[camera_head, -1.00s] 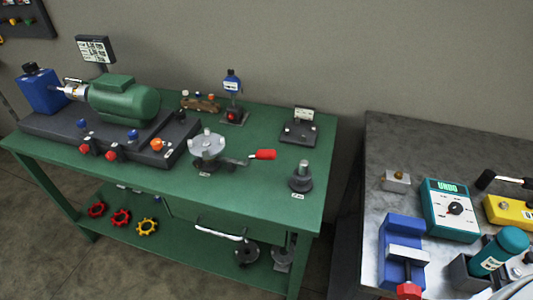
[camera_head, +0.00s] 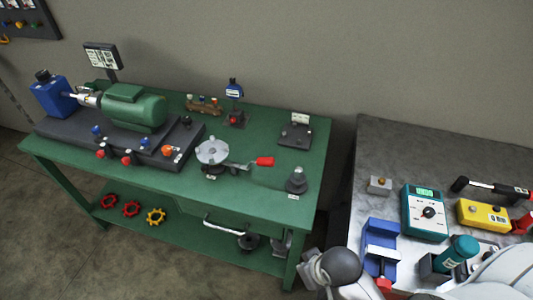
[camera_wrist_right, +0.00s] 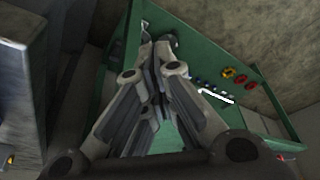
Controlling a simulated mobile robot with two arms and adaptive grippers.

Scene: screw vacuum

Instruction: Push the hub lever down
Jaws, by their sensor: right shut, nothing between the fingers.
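The hub (camera_head: 213,153), a grey round disc with small knobs on top, stands on the green workbench. Its lever (camera_head: 238,167) reaches out to the right and ends in a red grip (camera_head: 264,161) above the bench top. My right gripper (camera_wrist_right: 160,48) is shut and empty in the right wrist view, in front of the green bench. The lever cannot be made out in that view. In the head view, only part of my right arm shows at the bottom, right of the bench. My left gripper is not in view.
A green motor (camera_head: 135,107) on a dark base stands left of the hub. A dark stepped post (camera_head: 296,181) stands right of the red grip. A grey table (camera_head: 385,150) with several tools is at right.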

